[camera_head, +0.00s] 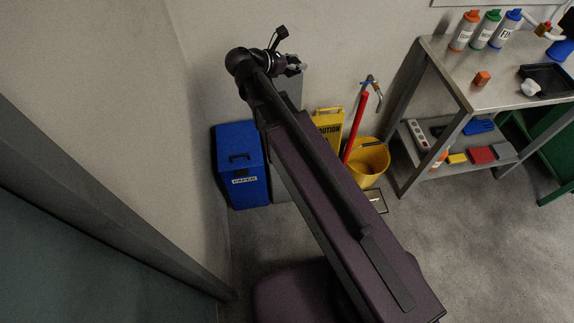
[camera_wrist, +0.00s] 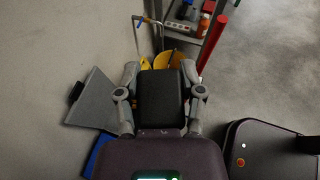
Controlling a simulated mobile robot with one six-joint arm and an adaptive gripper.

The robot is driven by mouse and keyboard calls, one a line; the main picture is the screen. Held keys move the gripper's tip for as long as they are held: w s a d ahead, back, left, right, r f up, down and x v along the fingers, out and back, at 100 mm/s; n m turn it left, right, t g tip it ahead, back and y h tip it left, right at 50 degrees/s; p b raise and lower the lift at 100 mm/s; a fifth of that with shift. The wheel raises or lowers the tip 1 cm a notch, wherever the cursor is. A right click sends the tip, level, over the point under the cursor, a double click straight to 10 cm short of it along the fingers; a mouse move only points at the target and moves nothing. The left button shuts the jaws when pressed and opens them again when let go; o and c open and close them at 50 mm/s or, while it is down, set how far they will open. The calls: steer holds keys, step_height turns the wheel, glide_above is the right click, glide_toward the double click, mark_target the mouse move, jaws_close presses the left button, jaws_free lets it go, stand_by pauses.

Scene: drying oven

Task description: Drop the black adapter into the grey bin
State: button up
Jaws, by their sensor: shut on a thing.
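My gripper (camera_head: 293,66) is raised near the wall in the head view. In the wrist view my gripper (camera_wrist: 160,72) is shut on the black adapter (camera_wrist: 162,100), a dark block between the two fingers. I cannot make out the adapter clearly in the head view. The grey bin (camera_head: 291,90) stands against the wall below my gripper, mostly hidden behind my arm. In the wrist view the grey bin's top (camera_wrist: 93,102) shows below and to the left of the adapter, with a dark handle at its left. The adapter is apart from the bin in that view.
A blue paper bin (camera_head: 240,175) stands left of the grey bin. A yellow caution sign (camera_head: 328,122), a red pole (camera_head: 356,128) and a yellow mop bucket (camera_head: 370,165) stand to the right. A metal table (camera_head: 500,85) with bottles is farther right. Front floor is open.

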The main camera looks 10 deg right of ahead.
steer(key=shift+d, duration=0.15)
steer(key=shift+w+f, duration=0.1)
steer(key=shift+f, duration=0.1)
steer(key=w+f+b, duration=0.5)
steer(key=f+b, duration=0.9)
steer(key=w+d+f+b, duration=0.1)
steer(key=w+f+b, duration=0.4)
steer(key=f+b, duration=1)
steer(key=w+d+f+b, duration=0.1)
steer(key=w+f+b, duration=0.4)
steer(key=f+b, duration=0.9)
steer(key=shift+w+f+b, duration=0.2)
steer(key=shift+w+b, duration=0.2)
steer(key=shift+f+b, duration=2.95)
steer(key=shift+f, duration=0.05)
steer(key=o, duration=1.2)
steer(key=shift+o, duration=0.2)
